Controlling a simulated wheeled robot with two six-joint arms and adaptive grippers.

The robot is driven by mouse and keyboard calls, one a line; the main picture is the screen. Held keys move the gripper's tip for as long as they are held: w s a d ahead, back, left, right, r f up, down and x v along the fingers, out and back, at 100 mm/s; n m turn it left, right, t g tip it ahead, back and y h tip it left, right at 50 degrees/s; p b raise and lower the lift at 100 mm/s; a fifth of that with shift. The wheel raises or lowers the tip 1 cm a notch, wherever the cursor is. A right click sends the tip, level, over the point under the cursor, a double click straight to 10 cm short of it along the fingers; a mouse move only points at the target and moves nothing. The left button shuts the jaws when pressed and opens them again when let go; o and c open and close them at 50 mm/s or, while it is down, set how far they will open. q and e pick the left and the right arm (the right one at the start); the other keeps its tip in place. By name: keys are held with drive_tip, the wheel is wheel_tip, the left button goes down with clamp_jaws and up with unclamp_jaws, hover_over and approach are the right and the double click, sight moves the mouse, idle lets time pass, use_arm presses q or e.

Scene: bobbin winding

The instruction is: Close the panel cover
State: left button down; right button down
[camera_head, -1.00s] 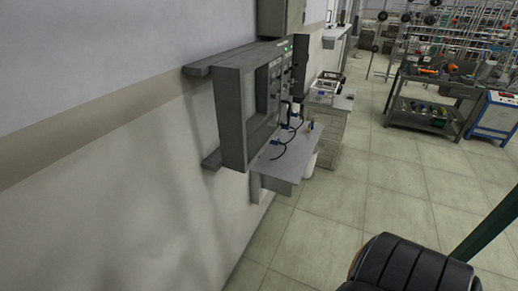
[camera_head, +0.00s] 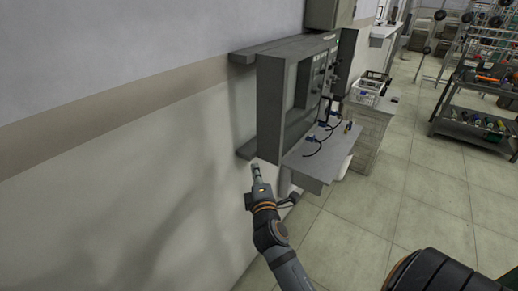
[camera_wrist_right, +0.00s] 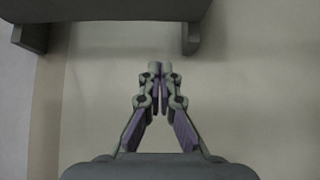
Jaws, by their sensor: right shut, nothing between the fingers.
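A grey panel box (camera_head: 268,105) is fixed to the wall, with its open front and fittings facing right. A flat light-grey plate (camera_head: 312,160) sticks out level below the front, with black cables on it; I cannot tell whether this plate or another part is the cover. My right gripper (camera_head: 255,169) is shut and empty, pointing up just below and left of the box's lower corner, apart from it. In the right wrist view its fingertips (camera_wrist_right: 160,68) are together in front of bare wall. My left gripper is not in view.
Grey wall brackets (camera_head: 246,149) reach out behind the box; one also shows at the top of the right wrist view (camera_wrist_right: 110,12). A white crate (camera_head: 367,92) stands on a cabinet beyond. Racks stand at the right. The tiled floor (camera_head: 390,200) between is clear.

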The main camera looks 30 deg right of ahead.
drive_tip(key=p, duration=0.2)
approach(259, 149)
drive_tip(key=w+a+r, duration=0.2)
drive_tip(key=w+r, duration=0.1)
drive_tip(key=w, duration=0.2)
drive_tip(key=d, duration=0.2)
drive_tip(key=w+d+p, duration=0.1)
drive_tip(key=d, duration=0.1)
drive_tip(key=shift+w, duration=0.1)
drive_tip(key=shift+a, duration=0.1)
